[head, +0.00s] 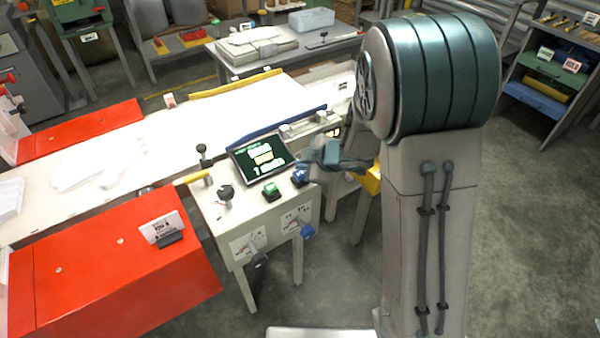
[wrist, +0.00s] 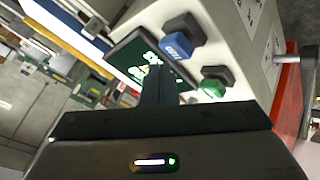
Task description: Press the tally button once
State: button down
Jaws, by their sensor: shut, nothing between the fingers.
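A blue button (head: 300,176) with a dark base sits on the light console (head: 232,212), right of a green button (head: 271,191). In the wrist view the blue button (wrist: 181,38) carries white lettering I cannot read surely, and the green button (wrist: 214,82) is beside it. I cannot tell by its lettering which is the tally button. My gripper (wrist: 158,85) is shut and empty, its fingertips in front of the screen, beside both buttons in the picture. In the head view my gripper (head: 308,164) is close to the blue button; contact cannot be made out.
A tilted screen (head: 262,157) with green and white text stands behind the buttons. A black knob (head: 226,192) and levers are on the console's left and front. A red cabinet (head: 110,262) stands at left, beside a long white worktable (head: 130,150). Open floor lies at right.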

jog(key=shift+f, duration=0.4)
jog(key=shift+f+b, duration=0.5)
jog(key=shift+b, duration=0.05)
dwell(0.5)
jog(key=shift+r, duration=0.1)
jog(key=shift+r+p, duration=0.85)
jog(key=shift+p, duration=0.2)
notch_tip(320, 180, up, 5)
jog(key=p, duration=0.5)
jog(key=shift+r, duration=0.1)
dwell(0.5)
